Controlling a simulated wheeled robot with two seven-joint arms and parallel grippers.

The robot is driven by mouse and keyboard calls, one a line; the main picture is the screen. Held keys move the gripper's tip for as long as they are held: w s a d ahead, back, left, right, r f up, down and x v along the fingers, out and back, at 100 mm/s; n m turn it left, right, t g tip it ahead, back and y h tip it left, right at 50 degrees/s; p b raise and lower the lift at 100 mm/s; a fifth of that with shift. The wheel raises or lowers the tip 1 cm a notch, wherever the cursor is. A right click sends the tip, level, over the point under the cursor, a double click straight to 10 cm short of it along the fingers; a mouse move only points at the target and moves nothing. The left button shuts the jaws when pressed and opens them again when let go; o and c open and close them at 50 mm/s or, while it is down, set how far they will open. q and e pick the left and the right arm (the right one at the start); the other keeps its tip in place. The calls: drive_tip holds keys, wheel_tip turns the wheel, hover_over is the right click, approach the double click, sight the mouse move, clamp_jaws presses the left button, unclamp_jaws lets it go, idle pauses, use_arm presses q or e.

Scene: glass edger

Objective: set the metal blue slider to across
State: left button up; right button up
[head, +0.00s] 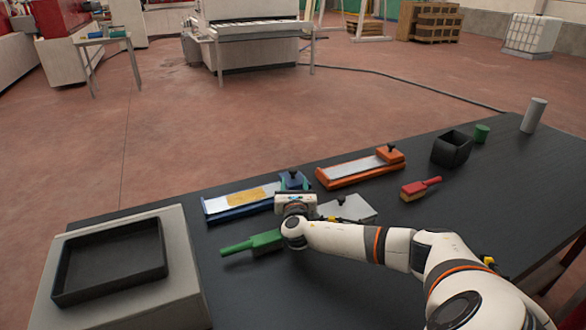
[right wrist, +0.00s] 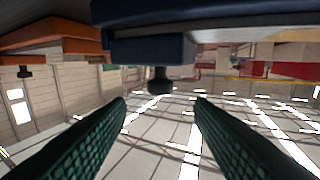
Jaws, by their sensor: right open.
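The metal blue slider (head: 240,202) lies on the dark table in the head view. It is a long blue base with a pale metal track and a yellow patch. Its blue carriage with a dark knob (head: 292,175) stands at the right end. My right gripper (right wrist: 160,112) is at that end, and its wrist hides part of the base there. In the right wrist view, which looks upside down, its green ridged fingers are apart. The knob (right wrist: 160,80) shows between and beyond them, under the blue carriage (right wrist: 150,48). I cannot tell any contact. My left gripper is out of view.
An orange slider (head: 350,172) lies to the right, behind my arm. A green-handled brush (head: 255,243) and a grey plate (head: 350,208) lie close to my wrist. A red brush (head: 420,187), black box (head: 452,148) and black tray (head: 110,260) stand farther off.

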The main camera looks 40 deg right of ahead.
sight(293, 173)
drive_tip(key=x, duration=0.6)
drive_tip(key=shift+w+d+f, duration=0.15)
drive_tip(key=shift+w+f, duration=0.1)
drive_tip(key=shift+x, duration=0.8)
drive_tip(key=shift+r, duration=0.1)
clamp_jaws()
